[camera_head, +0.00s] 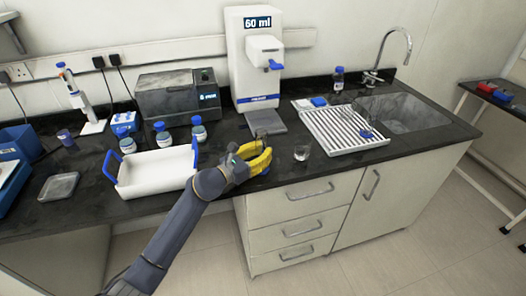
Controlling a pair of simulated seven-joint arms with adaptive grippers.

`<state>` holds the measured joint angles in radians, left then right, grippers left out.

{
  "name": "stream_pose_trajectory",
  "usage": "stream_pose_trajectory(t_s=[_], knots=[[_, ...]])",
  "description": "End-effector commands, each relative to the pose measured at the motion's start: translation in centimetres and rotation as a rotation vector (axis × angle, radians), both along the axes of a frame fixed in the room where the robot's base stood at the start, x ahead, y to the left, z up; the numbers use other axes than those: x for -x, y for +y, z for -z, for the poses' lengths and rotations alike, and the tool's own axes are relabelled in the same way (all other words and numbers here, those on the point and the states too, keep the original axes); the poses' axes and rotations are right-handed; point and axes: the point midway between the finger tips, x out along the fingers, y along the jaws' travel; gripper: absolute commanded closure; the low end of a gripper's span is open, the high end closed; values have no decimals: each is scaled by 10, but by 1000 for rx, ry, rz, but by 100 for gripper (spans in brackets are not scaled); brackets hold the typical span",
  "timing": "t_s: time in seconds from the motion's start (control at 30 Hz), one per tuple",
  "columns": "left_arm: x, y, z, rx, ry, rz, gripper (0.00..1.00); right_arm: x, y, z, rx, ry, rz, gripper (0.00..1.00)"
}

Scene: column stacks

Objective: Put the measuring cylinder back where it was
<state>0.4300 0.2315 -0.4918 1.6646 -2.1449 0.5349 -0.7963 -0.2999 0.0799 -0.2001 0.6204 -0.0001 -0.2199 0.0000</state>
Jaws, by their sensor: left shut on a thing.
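My left gripper (262,152), with yellow fingers, is over the front of the black worktop, in front of the water dispenser (258,58) marked 60 ml. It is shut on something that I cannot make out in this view. I cannot clearly pick out the measuring cylinder. A small blue-and-clear item (367,134) lies on the white ribbed drain rack (338,143), too small to name. A clear glass vessel (301,153) stands on the worktop just right of the gripper, apart from it. My right gripper is not in view.
A white tray with blue handles (155,171) and several blue-capped bottles are left of my arm. A grey device (168,97) stands behind them.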

Motion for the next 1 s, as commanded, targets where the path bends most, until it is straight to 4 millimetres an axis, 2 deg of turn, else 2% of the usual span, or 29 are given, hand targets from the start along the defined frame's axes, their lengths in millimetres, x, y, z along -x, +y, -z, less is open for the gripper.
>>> stream_pose_trajectory(t_s=[0.07,0.1,0.3,0.67,1.0], knots=[[0,0,2,0,0,0,100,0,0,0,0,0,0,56],[0,0,2,0,0,0,73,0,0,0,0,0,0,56],[0,0,2,-1,1,0,50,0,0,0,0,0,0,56],[1,1,-1,-1,1,0,50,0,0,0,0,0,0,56],[37,42,0,-4,1,-1,50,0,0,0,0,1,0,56]])
